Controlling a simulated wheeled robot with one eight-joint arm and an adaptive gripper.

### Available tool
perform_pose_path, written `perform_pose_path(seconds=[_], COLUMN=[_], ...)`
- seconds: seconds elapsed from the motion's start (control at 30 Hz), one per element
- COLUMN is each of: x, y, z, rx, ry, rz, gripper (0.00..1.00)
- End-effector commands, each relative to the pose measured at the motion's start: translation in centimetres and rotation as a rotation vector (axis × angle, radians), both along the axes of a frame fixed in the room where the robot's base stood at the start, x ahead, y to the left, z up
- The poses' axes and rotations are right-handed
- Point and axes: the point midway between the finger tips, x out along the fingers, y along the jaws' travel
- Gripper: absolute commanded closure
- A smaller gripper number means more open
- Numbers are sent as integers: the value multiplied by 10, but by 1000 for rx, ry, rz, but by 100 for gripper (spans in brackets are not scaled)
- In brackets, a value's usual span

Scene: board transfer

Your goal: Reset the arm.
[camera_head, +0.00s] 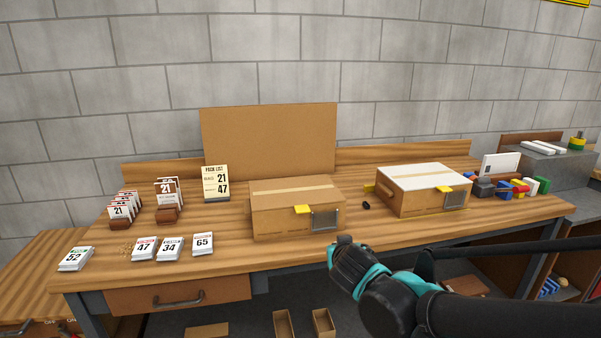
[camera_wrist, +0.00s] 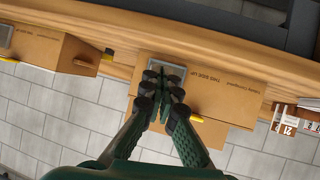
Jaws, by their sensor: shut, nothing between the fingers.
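My gripper (camera_wrist: 165,86) is shut and empty in the wrist view, with its dark fingers together. The fingers overlap the front of a brown cardboard box (camera_wrist: 215,85) in that picture; I cannot tell the gap between them. My black and teal arm (camera_head: 385,290) reaches in from the right in the head view, in front of the workbench; the fingers are not clear there. The same box (camera_head: 290,212) stands on the bench with a yellow tab and a grey plate on its front.
A second box with a white top (camera_head: 425,190) stands to the right on the workbench (camera_head: 225,250). A pick list card (camera_head: 215,184) reads 21 and 47. Numbered card stacks, including 52 (camera_head: 75,259) and 65 (camera_head: 203,243), lie at the left. Coloured items (camera_head: 510,186) are at the right.

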Motion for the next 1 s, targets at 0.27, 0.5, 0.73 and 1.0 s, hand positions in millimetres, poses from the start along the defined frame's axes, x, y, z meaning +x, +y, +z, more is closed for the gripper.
perform_pose_path(seconds=[0.27,0.5,0.73,1.0], x=[-30,-64,-75,-75], y=[-73,-83,-80,-80], z=[-76,-113,-121,-121], rx=[-33,40,80,80], ry=[385,625,690,690], rz=[-144,-95,-48,-48], gripper=[100,100,100,100])
